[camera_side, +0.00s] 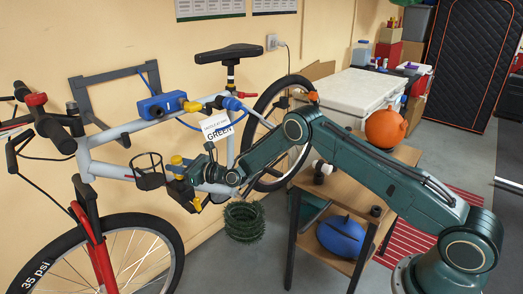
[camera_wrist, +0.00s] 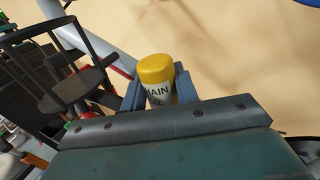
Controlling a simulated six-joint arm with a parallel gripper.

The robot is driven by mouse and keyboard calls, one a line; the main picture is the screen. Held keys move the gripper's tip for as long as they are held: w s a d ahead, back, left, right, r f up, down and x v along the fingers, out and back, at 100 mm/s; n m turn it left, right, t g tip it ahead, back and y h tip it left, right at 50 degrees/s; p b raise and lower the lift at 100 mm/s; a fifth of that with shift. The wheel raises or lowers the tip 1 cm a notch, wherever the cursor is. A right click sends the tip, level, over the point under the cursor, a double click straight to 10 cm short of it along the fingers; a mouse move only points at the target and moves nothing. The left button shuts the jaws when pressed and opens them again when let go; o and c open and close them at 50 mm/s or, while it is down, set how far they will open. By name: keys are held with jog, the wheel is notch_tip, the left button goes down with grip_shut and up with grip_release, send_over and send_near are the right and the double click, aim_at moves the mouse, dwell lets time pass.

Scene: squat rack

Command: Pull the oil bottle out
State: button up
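The oil bottle (camera_wrist: 158,84) has a yellow cap and a pale label reading "HAIN" and "OIL" in the wrist view. It is between the two fingers of my gripper (camera_wrist: 160,92), with little or no gap on either side. Whether the fingers press on it is not clear. In the side view the yellow cap (camera_side: 177,160) shows at my gripper (camera_side: 186,172), beside the bike frame. The bottle's lower part is hidden by my gripper, and what holds it from below cannot be told.
A black wire cage (camera_side: 150,172) sits just left of the bottle; it also shows in the wrist view (camera_wrist: 58,68). The pale blue bike frame (camera_side: 112,132) and a white GREEN tag (camera_side: 216,127) are close. A wooden bench (camera_side: 330,190) stands right.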

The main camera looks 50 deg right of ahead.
grip_shut()
jog(key=shift+r, duration=0.75)
dwell(0.8)
jog(key=shift+r, duration=5.4)
